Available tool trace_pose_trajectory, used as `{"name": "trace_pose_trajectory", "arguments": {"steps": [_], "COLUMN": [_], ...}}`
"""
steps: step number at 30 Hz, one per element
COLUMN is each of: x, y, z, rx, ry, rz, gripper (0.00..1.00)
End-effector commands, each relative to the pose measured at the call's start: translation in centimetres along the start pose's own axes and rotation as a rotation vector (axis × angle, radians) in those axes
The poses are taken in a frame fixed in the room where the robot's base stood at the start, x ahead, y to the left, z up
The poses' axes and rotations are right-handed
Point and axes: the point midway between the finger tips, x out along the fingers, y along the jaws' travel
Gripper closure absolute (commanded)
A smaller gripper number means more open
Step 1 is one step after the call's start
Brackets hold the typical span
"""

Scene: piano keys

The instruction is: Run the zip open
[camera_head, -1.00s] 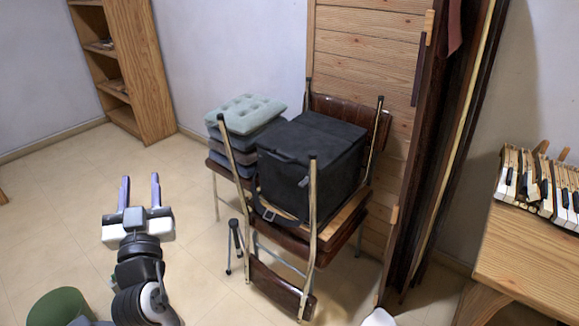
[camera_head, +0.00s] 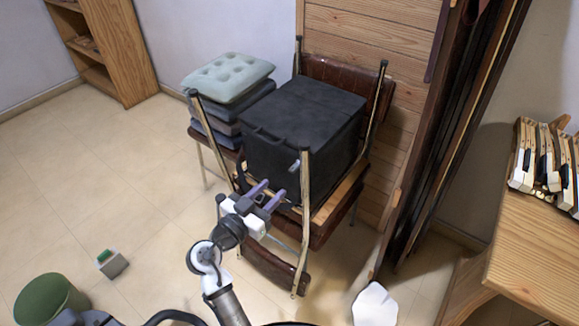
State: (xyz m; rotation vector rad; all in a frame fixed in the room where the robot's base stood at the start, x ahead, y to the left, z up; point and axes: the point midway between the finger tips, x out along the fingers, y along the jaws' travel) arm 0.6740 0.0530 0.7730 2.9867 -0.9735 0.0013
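A black, box-shaped bag (camera_head: 305,120) rests on a stacked chair, its top and front faces in view. A small pale tab (camera_head: 295,164) shows on its front face; I cannot tell whether it is the zip pull. No zip line can be made out clearly. My gripper (camera_head: 268,194) is in front of the bag's lower front, with its two purple fingers apart and nothing visible between them. The fingers point up and right towards the bag. I cannot tell whether they touch it.
Metal legs of an upturned chair (camera_head: 304,225) stand around the bag, one just right of my gripper. Cushions (camera_head: 228,78) are stacked at its left. A wooden table with piano keys (camera_head: 545,165) is at the right.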

Motion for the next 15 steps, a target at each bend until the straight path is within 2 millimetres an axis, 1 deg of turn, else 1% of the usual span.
{"name": "trace_pose_trajectory", "arguments": {"steps": [1, 6, 9, 12, 15], "x": [1.2, 4.8, 6.4, 7.7, 8.4], "y": [0.1, 0.0, 0.0, 0.0, 0.0], "z": [-0.4, -0.3, -0.2, -0.2, -0.1], "rx": [0.000, -0.001, 0.000, 0.000, 0.000], "ry": [-0.001, -0.001, -0.002, -0.001, -0.001], "rz": [0.003, 0.003, 0.001, 0.000, -0.001], "gripper": [0.63, 0.63, 0.63, 0.63, 0.63]}}
